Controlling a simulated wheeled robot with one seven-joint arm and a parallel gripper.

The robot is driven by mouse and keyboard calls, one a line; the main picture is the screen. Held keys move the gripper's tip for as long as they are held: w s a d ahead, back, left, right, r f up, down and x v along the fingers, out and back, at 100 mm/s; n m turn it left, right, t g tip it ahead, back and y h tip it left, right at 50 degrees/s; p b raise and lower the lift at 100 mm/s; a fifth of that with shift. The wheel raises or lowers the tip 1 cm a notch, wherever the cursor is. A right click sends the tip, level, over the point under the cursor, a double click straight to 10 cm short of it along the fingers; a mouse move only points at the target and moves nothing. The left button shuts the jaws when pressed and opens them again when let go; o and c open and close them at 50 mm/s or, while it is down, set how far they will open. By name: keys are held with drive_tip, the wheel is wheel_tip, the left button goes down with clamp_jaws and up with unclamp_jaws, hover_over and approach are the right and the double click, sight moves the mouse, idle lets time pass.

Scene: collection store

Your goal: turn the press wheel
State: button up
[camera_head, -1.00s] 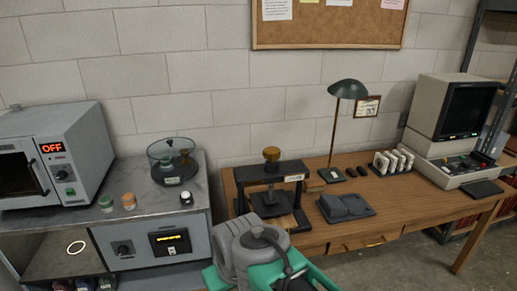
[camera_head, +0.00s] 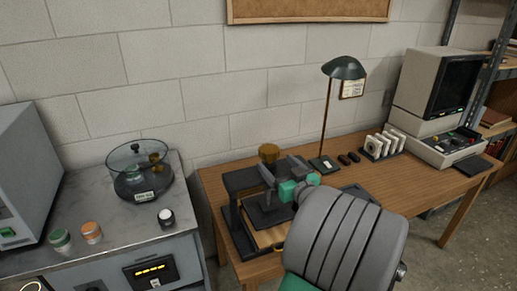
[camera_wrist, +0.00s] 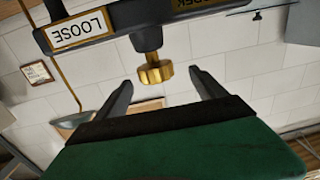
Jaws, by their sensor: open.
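The press is a black frame on the wooden table, with a brass wheel (camera_head: 268,152) on top. The wheel also shows in the wrist view (camera_wrist: 155,74), upside down, on a short brass stem. My gripper (camera_head: 278,164) is open at the press top. In the wrist view its two dark fingers (camera_wrist: 160,79) stand on either side of the wheel with gaps. They look apart from it, but the depth is unclear. The press crossbar (camera_wrist: 120,24) carries an upside-down "LOOSE" label (camera_wrist: 80,31) and a second, partly cut-off label. My arm hides part of the press's right side.
A green desk lamp (camera_head: 343,68) stands behind and right of the press. A rack of white pieces (camera_head: 384,142) and a monitor unit (camera_head: 440,90) are further right. A glass-covered device (camera_head: 140,172), jars and an oven-like box (camera_head: 25,165) are on the left counter.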

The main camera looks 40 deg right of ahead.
sight(269, 151)
drive_tip(key=shift+h, duration=0.3)
drive_tip(key=x, duration=0.2)
drive_tip(key=p+x, duration=0.1)
drive_tip(key=x, duration=0.2)
drive_tip(key=p+x, duration=0.1)
drive_tip(key=x, duration=0.1)
drive_tip(key=shift+w+d+r, duration=0.15)
drive_tip(key=shift+d+r, duration=0.1)
drive_tip(key=shift+d, duration=0.15)
drive_tip(key=shift+c, duration=0.4)
